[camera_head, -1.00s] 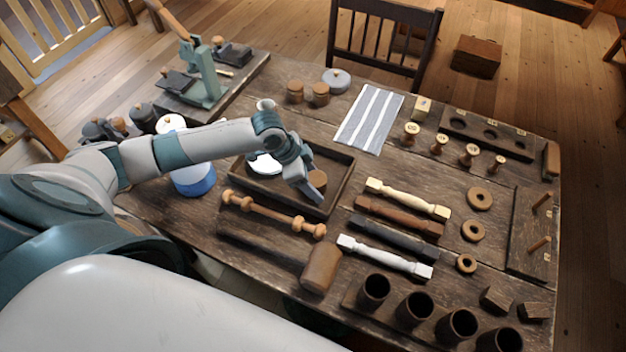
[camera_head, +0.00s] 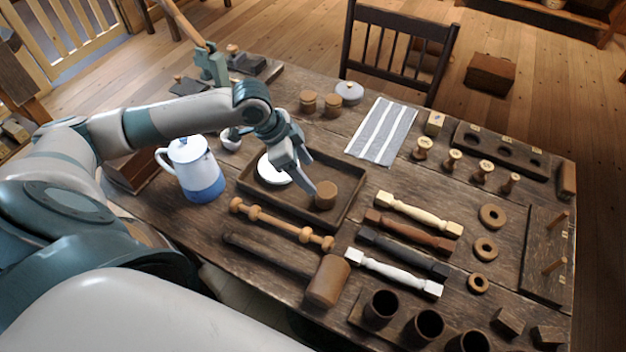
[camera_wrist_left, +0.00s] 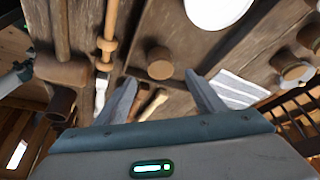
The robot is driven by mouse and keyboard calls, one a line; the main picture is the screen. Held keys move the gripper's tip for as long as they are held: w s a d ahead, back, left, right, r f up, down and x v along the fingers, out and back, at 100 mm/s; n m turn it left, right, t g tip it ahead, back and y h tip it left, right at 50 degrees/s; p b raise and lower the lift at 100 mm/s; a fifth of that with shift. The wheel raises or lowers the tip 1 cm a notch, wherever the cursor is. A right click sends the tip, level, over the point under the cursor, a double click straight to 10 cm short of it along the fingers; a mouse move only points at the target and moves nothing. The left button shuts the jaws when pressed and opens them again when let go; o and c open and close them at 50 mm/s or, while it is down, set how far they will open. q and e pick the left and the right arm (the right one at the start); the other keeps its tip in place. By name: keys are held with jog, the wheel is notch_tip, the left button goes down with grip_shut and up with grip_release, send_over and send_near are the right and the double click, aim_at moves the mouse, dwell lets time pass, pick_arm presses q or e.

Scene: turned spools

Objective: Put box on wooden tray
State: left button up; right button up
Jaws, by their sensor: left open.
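The dark wooden tray (camera_head: 345,211) lies on the table with a raised rim. A small round wooden box (camera_head: 326,195) stands upright inside it near the right end, beside a white round dish (camera_head: 272,169). The box also shows in the left wrist view (camera_wrist_left: 160,62), just beyond and between the fingertips. My left gripper (camera_head: 307,178) is open and empty, above the tray to the upper left of the box, apart from it. My right gripper is not in view.
A blue and white pot (camera_head: 190,170) stands left of the tray. Two round wooden containers (camera_head: 320,104) stand behind it. A rod with knobs (camera_head: 280,224), a mallet (camera_head: 327,281) and several spindles (camera_head: 418,212) lie in front and right. A striped cloth (camera_head: 382,131) lies behind right.

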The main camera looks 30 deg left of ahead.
pick_arm(q)
jog(key=shift+s+a+r, duration=0.15)
jog(key=shift+a+r, duration=0.05)
jog(key=shift+r, duration=0.4)
